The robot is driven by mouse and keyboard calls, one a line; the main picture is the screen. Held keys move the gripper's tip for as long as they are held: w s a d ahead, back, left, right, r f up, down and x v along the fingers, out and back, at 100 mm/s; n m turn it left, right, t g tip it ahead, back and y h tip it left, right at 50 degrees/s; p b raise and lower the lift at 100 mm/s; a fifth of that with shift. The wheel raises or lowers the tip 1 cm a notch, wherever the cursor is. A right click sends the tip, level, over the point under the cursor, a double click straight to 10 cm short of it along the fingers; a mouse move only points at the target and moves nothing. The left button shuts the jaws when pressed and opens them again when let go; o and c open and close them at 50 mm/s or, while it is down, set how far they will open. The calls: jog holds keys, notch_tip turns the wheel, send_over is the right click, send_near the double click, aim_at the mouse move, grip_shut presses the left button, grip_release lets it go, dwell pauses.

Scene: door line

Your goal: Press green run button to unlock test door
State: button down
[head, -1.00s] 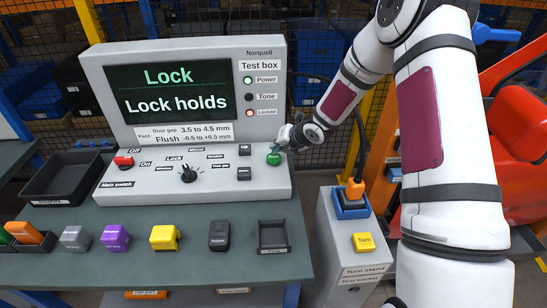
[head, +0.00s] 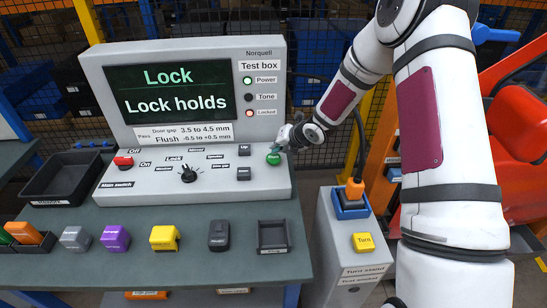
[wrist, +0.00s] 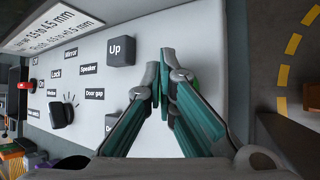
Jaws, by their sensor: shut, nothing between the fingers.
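The green Run button (head: 273,159) sits at the right end of the test box's sloped panel (head: 215,185). My gripper (head: 283,146) is shut and empty, with its fingertips at the button's upper right edge in the head view. In the wrist view my gripper (wrist: 160,88) has both fingertips together over the panel, and a sliver of the green button (wrist: 195,84) shows behind the right finger. I cannot tell whether the tips touch the button. The screen (head: 170,90) reads "Lock" and "Lock holds". The Power lamp (head: 248,80) is green and the Locked lamp (head: 249,113) is red.
Up (head: 244,149) and a second dark key (head: 243,173) lie left of the button. A black knob (head: 188,174) and red main switch (head: 123,161) are further left. Coloured blocks and trays line the bench. A turn stand (head: 350,235) stands right.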

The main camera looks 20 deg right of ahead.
aim_at(276, 156)
jog(key=shift+f, duration=0.45)
jog(key=shift+f+b, duration=0.3)
jog(key=shift+f, duration=0.2)
dwell(0.9)
dwell(0.3)
jog(key=shift+r+p, duration=0.3)
jog(key=shift+r, duration=0.65)
jog(key=shift+r, duration=0.1)
jog(key=shift+r+p, duration=0.8)
jog(key=shift+r, duration=1.6)
jog(key=shift+r, duration=0.1)
